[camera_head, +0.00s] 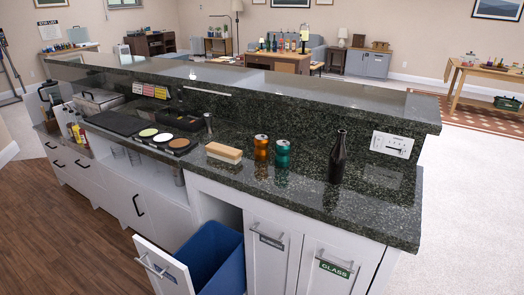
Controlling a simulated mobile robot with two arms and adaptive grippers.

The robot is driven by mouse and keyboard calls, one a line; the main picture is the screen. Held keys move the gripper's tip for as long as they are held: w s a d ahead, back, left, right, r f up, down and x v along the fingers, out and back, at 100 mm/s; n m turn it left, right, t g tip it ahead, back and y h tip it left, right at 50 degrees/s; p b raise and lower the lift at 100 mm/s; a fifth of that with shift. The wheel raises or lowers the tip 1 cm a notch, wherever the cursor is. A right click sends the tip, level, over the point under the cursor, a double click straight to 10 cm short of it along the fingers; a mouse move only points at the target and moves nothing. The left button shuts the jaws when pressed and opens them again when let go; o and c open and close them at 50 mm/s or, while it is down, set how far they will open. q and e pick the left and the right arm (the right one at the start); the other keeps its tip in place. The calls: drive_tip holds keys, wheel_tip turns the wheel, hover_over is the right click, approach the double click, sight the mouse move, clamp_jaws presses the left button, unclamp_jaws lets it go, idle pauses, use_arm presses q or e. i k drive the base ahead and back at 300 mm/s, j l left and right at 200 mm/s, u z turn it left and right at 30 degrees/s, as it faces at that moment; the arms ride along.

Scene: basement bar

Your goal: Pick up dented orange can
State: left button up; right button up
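An orange can (261,147) stands upright on the dark green stone counter (300,185). A teal can (282,153) stands close to its right. A wooden brush or block (224,153) lies to its left. The view is too small for me to make out a dent on the orange can. Neither of my grippers shows in the head view.
A dark bottle (338,158) stands farther right. The raised bar ledge (330,100) runs behind the cans. Below, a pulled-out drawer (163,268) holds a blue bin (219,262) and juts forward. A black tray area (130,124) lies left.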

sight(261, 142)
drive_tip(key=i+j, duration=0.15)
drive_tip(key=j, duration=0.2)
drive_tip(key=i+j+u, duration=0.1)
drive_tip(key=j, duration=0.3)
drive_tip(key=i+j+u, duration=0.1)
drive_tip(key=j, duration=0.25)
drive_tip(key=i+j, duration=0.25)
drive_tip(key=j+u, duration=0.05)
drive_tip(key=j, duration=0.05)
